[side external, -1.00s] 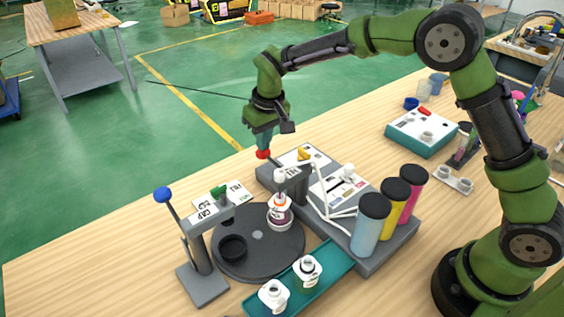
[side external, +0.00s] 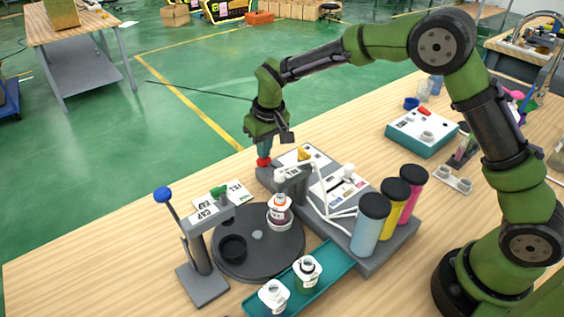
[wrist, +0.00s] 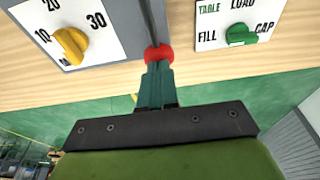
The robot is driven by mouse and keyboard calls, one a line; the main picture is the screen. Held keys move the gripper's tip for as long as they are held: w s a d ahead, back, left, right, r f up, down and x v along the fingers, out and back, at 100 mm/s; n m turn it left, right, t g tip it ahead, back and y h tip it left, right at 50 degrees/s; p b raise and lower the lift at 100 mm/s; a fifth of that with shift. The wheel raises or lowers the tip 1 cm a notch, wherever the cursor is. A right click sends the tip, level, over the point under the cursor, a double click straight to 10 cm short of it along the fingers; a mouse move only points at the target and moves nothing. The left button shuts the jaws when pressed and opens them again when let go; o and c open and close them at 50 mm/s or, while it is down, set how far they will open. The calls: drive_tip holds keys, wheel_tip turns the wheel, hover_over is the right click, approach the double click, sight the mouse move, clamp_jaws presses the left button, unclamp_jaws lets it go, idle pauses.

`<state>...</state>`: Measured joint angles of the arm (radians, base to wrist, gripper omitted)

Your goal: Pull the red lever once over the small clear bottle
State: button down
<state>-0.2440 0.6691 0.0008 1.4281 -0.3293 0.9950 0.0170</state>
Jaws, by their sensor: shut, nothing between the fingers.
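The red lever knob (side external: 263,162) is at the back left of the grey filling machine. In the wrist view the red knob (wrist: 159,53) sits right at the tips of my gripper (wrist: 156,66), with its rod rising behind it. My gripper (side external: 263,152) is shut, its fingertips against or just above the knob, not around it.
A yellow dial (wrist: 70,45) and a green dial (wrist: 243,39) flank the red knob. A blue-knobbed lever (side external: 162,194) stands at the left. Two bottles sit on the teal tray (side external: 335,262). Tall blue, yellow and pink cylinders stand right. Table left of the gripper is clear.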

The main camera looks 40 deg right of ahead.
wheel_tip(320, 180, up, 9)
idle(0.9)
idle(0.9)
drive_tip(key=s+d+r+m+t, duration=0.1)
drive_tip(key=s+d+r, duration=0.1)
drive_tip(key=s, duration=0.7)
drive_tip(key=s+d+r+m+t+y, duration=0.1)
drive_tip(key=s+d+r+t, duration=0.1)
drive_tip(key=s, duration=0.8)
drive_tip(key=s+d+r+m+t+y, duration=0.1)
drive_tip(key=s+d+r+m+t, duration=0.1)
drive_tip(key=s, duration=0.7)
drive_tip(key=d+r, duration=0.1)
drive_tip(key=d, duration=0.1)
drive_tip(key=shift+s+d, duration=0.25)
drive_tip(key=shift+d, duration=0.1)
